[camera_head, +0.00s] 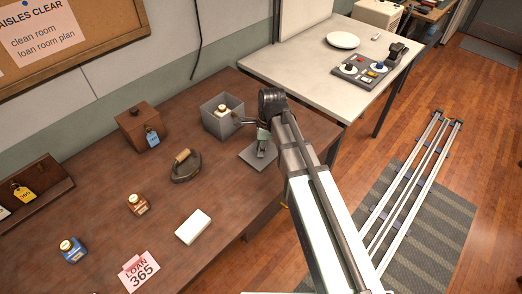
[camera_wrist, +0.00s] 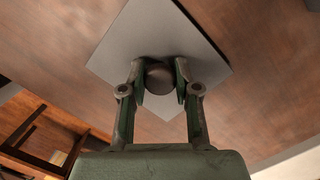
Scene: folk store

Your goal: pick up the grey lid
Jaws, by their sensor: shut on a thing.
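The grey lid (camera_head: 252,158) is a flat square plate near the right end of the brown table in the head view. It also shows in the wrist view (camera_wrist: 196,34), with its round knob (camera_wrist: 159,78) between my fingers. My gripper (camera_head: 263,143) is shut on the knob, one finger on each side, as the wrist view shows (camera_wrist: 160,80). I cannot tell whether the lid touches the table or hangs just above it. A grey open box (camera_head: 209,122) stands just left of and behind the lid, with a small jar (camera_head: 223,110) inside.
The brown table (camera_head: 100,215) also holds a flat iron (camera_head: 186,167), a wooden box with a blue tag (camera_head: 137,126), two jars, a white block (camera_head: 193,227) and pink cards (camera_head: 140,271). A pale table (camera_head: 300,70) with a control panel stands behind on the right.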

